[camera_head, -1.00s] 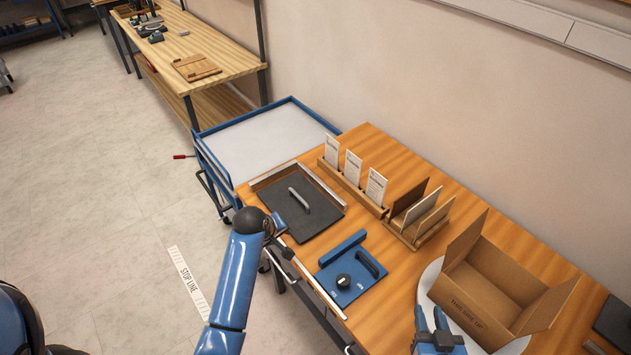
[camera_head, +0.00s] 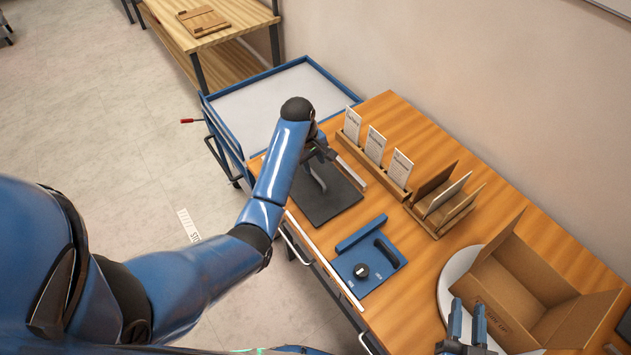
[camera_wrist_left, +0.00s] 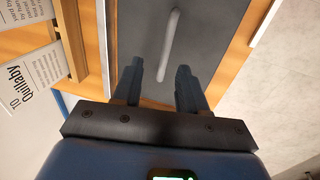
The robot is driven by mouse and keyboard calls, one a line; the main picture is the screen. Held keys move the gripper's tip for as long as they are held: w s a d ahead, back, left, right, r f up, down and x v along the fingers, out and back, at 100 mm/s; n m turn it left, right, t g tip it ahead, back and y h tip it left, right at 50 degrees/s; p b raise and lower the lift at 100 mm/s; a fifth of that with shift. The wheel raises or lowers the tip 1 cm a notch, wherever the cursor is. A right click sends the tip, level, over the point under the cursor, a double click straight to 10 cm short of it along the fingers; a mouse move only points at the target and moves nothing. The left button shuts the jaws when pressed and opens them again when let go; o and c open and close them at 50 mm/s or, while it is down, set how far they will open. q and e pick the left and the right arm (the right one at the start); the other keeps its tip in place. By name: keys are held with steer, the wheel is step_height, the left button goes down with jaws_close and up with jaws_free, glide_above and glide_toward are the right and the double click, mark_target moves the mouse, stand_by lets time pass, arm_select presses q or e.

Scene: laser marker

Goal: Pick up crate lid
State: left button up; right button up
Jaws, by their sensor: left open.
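A wooden slatted panel with cross battens, which looks like a crate lid (camera_head: 203,21), lies on the far bench at the top left of the head view. My left gripper (camera_head: 318,152) is far from it, over a dark flat plate (camera_head: 325,207) with a grey bar handle on the near table. In the left wrist view the left gripper (camera_wrist_left: 158,84) is open and empty, and the handle (camera_wrist_left: 170,45) shows just beyond its fingertips. Contact with the handle cannot be told. My right gripper (camera_head: 468,318) is open and empty beside the cardboard box.
A blue-rimmed cart (camera_head: 275,100) stands between the table and the far bench (camera_head: 245,22). On the table are a card holder (camera_head: 372,165), a slotted wooden rack (camera_head: 440,217), a blue panel with a knob (camera_head: 368,262) and an open cardboard box (camera_head: 525,290). Floor at left is clear.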

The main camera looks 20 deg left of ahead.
mark_target(314, 174)
arm_select(q)
steer(key=shift+f, duration=0.45)
step_height(314, 174, down, 3)
steer(key=shift+f+p, duration=0.1)
steer(key=shift+p, duration=0.65)
steer(key=shift+w+d+f, duration=0.1)
steer(key=shift+w+f, duration=0.05)
steer(key=shift+f, duration=0.55)
jaws_close()
